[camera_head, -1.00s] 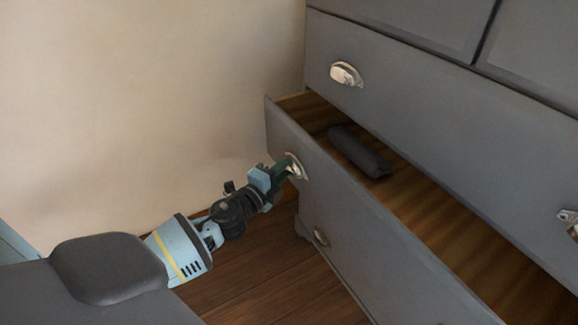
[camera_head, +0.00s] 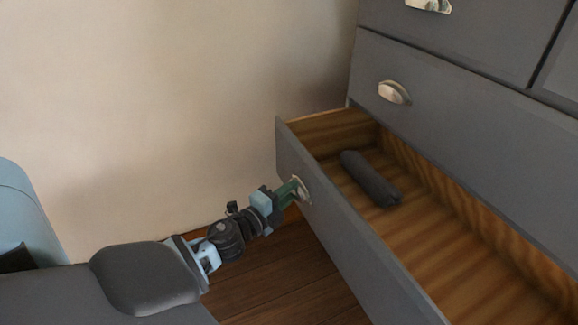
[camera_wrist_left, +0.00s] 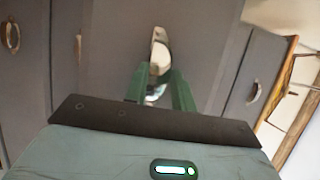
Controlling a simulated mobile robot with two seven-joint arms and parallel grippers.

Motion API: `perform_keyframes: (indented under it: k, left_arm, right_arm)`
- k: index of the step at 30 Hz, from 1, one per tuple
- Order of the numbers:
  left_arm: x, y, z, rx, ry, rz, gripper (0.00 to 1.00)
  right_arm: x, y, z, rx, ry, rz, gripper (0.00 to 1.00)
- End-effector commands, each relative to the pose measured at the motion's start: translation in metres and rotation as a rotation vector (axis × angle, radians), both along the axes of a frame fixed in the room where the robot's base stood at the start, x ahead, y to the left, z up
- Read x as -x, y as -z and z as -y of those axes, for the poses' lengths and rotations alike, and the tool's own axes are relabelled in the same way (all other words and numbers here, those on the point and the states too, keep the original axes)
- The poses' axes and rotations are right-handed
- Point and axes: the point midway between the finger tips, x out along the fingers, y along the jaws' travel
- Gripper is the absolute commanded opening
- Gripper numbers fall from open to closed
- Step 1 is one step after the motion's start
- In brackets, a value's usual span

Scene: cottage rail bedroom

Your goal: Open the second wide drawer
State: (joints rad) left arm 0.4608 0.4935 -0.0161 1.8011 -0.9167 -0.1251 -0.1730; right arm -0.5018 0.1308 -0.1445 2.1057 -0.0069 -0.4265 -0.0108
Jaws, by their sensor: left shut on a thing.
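The grey dresser's wide drawer (camera_head: 335,225) stands well open in the head view, with its wooden inside showing. A dark grey rolled item (camera_head: 370,178) lies in it. My left gripper (camera_head: 296,189) is shut on the drawer's metal cup handle (camera_head: 303,190). In the left wrist view the green fingers of my left gripper (camera_wrist_left: 161,88) are at the handle (camera_wrist_left: 159,52) on the grey drawer front. My right gripper is not in view.
Above the open drawer is a closed wide drawer (camera_head: 480,135) with a cup handle (camera_head: 394,92). A beige wall (camera_head: 190,110) stands behind at the left. Bare wooden floor (camera_head: 275,275) shows below my left arm.

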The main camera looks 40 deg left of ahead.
Motion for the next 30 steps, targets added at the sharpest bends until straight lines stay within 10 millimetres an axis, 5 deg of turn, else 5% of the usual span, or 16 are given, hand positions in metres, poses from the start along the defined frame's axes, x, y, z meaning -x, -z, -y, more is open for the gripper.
perform_keyframes:
  k: [2,3,7,20,30]
  left_arm:
    - [0.003,0.010,0.003,-0.001,0.003,-0.019,0.00]
    - [0.003,0.010,0.003,-0.001,0.003,-0.019,0.27]
    - [0.003,0.009,0.002,0.000,0.003,-0.017,0.42]
    - [0.006,0.004,0.001,0.001,0.002,-0.008,0.42]
    - [0.052,0.006,0.002,0.002,0.002,-0.011,0.42]
  right_arm:
    - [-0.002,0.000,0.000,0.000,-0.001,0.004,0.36]
    - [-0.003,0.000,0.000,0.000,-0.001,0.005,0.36]
    - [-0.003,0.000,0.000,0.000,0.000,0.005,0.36]
    - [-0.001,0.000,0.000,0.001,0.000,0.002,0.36]
    - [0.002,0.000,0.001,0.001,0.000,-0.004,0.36]
